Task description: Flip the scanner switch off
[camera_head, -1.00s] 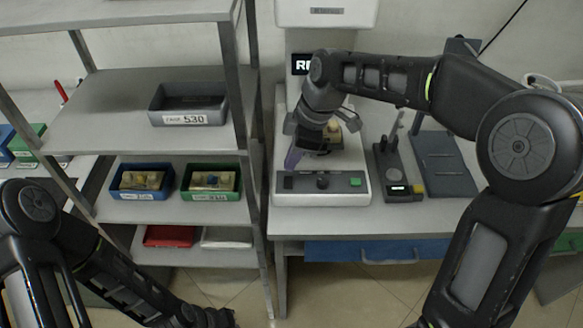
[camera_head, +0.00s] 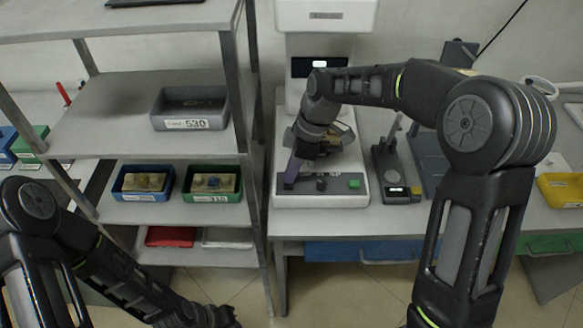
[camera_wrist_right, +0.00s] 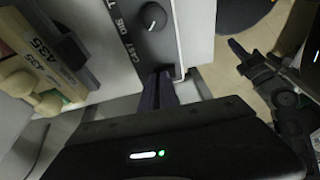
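The white scanner (camera_head: 362,190) stands on the bench, with a dark control strip along its front. The strip holds a black knob (camera_head: 321,184) and a green button (camera_head: 355,184). My right gripper (camera_head: 290,184) points down at the strip's left end, where its purple fingers hide the switch area. In the right wrist view its fingers (camera_wrist_right: 158,90) are together with nothing between them, at the end of the strip beyond the knob (camera_wrist_right: 153,17). Contact with the switch cannot be told. My left gripper (camera_head: 222,318) is low at the bottom edge, its fingers unclear.
A sample block (camera_wrist_right: 40,60) lies on the scanner beside my right gripper. A small device (camera_head: 397,185) stands right of the scanner. A grey shelf rack (camera_head: 110,100) with several bins is at the left. A yellow bin (camera_head: 562,190) sits at the far right.

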